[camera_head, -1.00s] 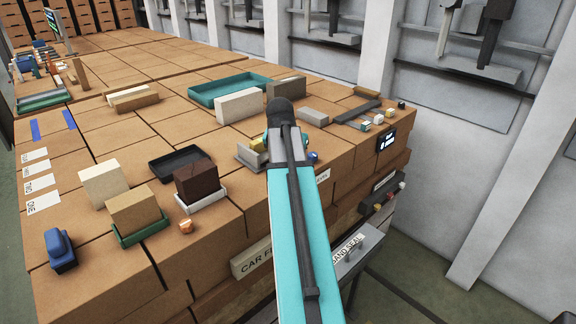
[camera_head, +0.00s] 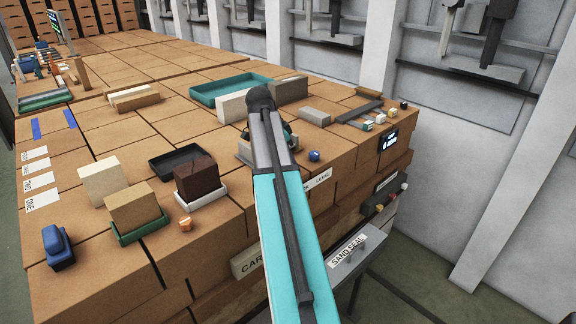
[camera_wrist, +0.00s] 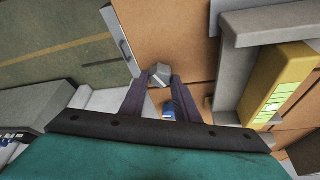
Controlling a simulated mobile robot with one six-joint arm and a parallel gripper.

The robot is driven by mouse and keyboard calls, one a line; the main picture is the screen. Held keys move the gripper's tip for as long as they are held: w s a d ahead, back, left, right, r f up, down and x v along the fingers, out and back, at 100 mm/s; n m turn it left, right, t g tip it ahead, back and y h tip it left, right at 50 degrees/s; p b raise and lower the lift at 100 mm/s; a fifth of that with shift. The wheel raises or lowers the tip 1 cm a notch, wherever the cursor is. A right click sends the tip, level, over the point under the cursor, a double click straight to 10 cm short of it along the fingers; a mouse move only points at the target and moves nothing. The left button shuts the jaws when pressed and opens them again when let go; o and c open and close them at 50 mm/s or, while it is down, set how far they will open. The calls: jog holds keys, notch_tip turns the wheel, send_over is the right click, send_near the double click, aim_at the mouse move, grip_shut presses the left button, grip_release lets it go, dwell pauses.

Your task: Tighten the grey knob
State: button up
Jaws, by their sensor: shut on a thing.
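The grey knob (camera_wrist: 159,70) is a small faceted piece in the upper middle of the wrist view, at the tips of my dark fingers. My gripper (camera_wrist: 160,83) is shut on it, with one finger on each side. A small blue piece (camera_wrist: 168,114) shows just below the knob, between the fingers. In the head view my teal arm reaches over the brick table's right side and hides the gripper's fingers and the grey knob. A blue round knob (camera_head: 314,156) shows just right of the arm there.
A yellow block (camera_wrist: 280,85) in a grey holder stands close to the right of my fingers. In the head view a green tray (camera_head: 228,88) and grey blocks (camera_head: 315,117) lie beyond the arm. A dark display (camera_head: 389,140) stands at the table's right edge.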

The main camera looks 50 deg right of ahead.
jog(key=shift+w+m+g+y+b, duration=0.15)
jog(key=shift+m+g+y+b, duration=0.15)
jog(key=shift+m, duration=0.7)
jog(key=shift+w+m+g+y+b, duration=0.2)
jog(key=shift+m+g+b, duration=0.1)
jog(key=shift+m, duration=0.7)
jog(key=o, duration=1)
jog(key=shift+o, duration=0.2)
jog(key=shift+s, duration=0.1)
jog(key=shift+r, duration=0.1)
